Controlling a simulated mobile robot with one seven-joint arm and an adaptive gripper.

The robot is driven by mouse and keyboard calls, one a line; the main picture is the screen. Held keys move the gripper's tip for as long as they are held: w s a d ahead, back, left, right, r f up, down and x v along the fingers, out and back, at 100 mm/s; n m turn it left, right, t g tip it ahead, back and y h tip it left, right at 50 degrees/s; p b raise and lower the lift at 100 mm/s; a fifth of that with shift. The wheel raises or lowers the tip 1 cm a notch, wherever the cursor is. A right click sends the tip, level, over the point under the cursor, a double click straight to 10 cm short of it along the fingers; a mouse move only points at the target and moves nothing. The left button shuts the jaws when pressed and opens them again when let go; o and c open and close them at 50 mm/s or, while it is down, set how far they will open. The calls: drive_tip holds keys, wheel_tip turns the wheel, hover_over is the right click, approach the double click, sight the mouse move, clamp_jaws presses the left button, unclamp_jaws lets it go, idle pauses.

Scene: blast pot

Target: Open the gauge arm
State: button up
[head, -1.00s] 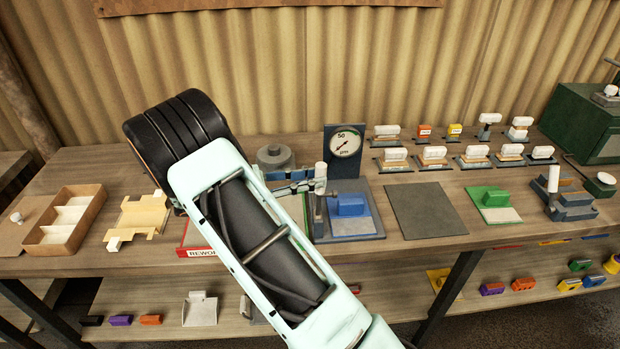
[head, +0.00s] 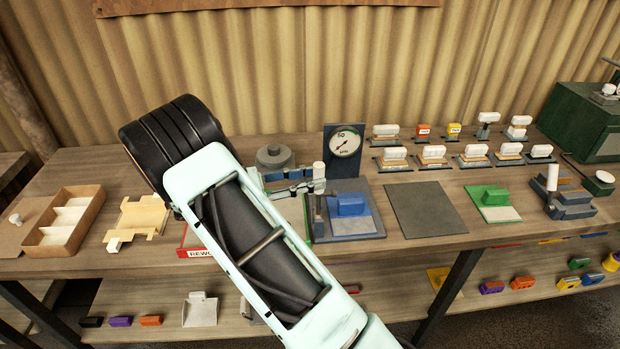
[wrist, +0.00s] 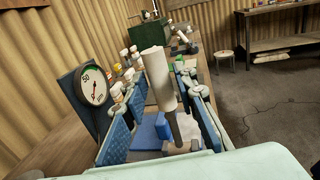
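The gauge (head: 345,142) is a round white dial on a dark upright plate at the back of the bench; it also shows in the wrist view (wrist: 93,86). In front of it is a base with a blue block (head: 351,204). A white cylindrical handle (head: 319,169) stands on a dark post at the base's left side. My gripper (head: 303,184) is at this handle. In the wrist view its blue-padded fingers are spread, with the white handle (wrist: 158,78) between them. I cannot tell whether either finger touches it. My forearm hides part of the bench.
A grey round weight (head: 274,157) stands behind my gripper. A bare dark mat (head: 426,210) lies to the right, then a green block (head: 495,196). White-topped pieces stand in rows behind. A divided box (head: 65,222) and a cream fixture (head: 140,216) are on the left.

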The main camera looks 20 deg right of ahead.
drive_tip(key=a, duration=1.2)
drive_tip(key=shift+w, duration=0.35)
